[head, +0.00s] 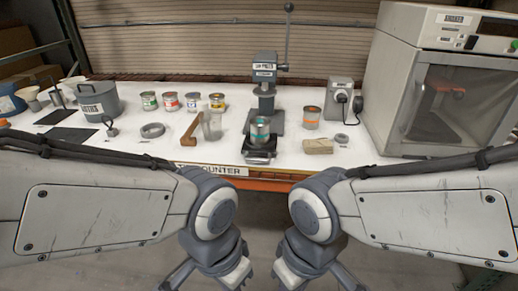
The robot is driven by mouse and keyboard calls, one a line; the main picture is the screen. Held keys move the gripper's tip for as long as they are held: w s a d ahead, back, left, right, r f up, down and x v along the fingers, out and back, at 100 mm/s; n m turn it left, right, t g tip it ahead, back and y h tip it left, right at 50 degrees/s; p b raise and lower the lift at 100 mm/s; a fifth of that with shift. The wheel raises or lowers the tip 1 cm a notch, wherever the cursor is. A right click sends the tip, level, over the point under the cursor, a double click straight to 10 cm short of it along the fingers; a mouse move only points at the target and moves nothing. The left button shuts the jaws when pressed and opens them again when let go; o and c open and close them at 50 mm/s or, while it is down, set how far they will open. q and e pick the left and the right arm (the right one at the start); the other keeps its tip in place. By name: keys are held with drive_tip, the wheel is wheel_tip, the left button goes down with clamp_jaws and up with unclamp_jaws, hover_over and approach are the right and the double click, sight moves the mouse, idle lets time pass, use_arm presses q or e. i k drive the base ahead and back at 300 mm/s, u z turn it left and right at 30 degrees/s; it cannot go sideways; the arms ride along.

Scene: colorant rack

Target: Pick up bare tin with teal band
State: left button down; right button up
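A metal tin with a teal band (260,130) stands upright on a small dark platform (259,154) near the front edge of the white counter. It is directly in front of the lid press. Whether it has a lid is too small to tell. My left gripper (206,284) is low in the head view, below and in front of the counter, with its fingers spread and nothing between them. My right gripper (314,283) is in a similar place to the right, also spread and empty. Both are well apart from the tin; their tips reach the picture's bottom edge.
The lid press (264,72) with a tall lever stands behind the tin. An orange-banded tin (312,118) and a tan block (318,146) are right. A large shaker cabinet (395,85) fills the right end.

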sight(260, 136)
drive_tip(key=z, duration=0.3)
drive_tip(key=k, duration=0.35)
drive_tip(key=u, duration=1.65)
drive_tip(key=i, duration=1.35)
drive_tip(key=z, duration=0.35)
